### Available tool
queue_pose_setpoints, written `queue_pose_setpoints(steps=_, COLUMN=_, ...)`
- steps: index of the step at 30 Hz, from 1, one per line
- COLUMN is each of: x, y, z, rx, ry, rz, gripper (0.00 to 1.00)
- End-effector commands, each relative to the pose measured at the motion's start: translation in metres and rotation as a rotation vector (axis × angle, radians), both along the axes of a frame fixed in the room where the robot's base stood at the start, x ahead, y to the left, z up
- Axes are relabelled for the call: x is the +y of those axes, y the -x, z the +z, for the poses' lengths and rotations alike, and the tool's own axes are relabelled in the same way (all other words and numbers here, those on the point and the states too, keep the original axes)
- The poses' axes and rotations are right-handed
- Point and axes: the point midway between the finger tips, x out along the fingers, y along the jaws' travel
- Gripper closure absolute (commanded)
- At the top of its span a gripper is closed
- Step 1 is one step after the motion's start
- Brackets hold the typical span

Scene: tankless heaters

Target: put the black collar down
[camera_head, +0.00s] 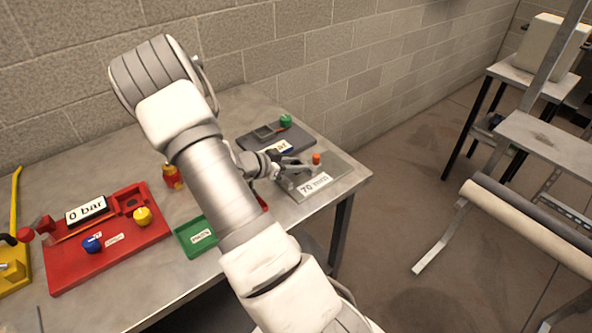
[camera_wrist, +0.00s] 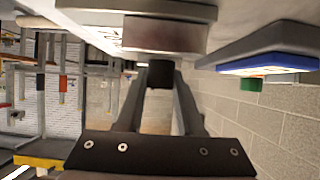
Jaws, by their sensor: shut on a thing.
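My gripper (camera_head: 300,166) reaches over the right end of the workbench, beside a grey plate with a "70" label (camera_head: 314,185). In the wrist view my gripper (camera_wrist: 160,78) is shut on a small dark piece, the black collar (camera_wrist: 160,73), held between the fingertips. The collar is close to a grey block (camera_wrist: 165,35) at the top of that view. I cannot tell whether they touch. In the head view I cannot make out the collar among the fingers.
A dark grey tray (camera_head: 262,139) with a green knob (camera_head: 286,120) lies behind my gripper. An orange-capped piece (camera_head: 316,159) stands on the labelled plate. A green tray (camera_head: 186,240) and a red tray (camera_head: 70,262) lie left. The block wall is close behind the bench.

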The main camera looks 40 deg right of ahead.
Motion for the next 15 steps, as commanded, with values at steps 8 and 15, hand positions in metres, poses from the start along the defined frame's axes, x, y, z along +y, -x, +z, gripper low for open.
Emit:
queue_pose_setpoints(steps=8, x=0.000, y=0.000, z=-0.019, rx=-0.001, ry=0.001, rz=0.000, gripper=1.00)
queue_pose_setpoints(steps=15, x=0.000, y=0.001, z=-0.023, rx=0.001, ry=0.001, rz=-0.001, gripper=1.00)
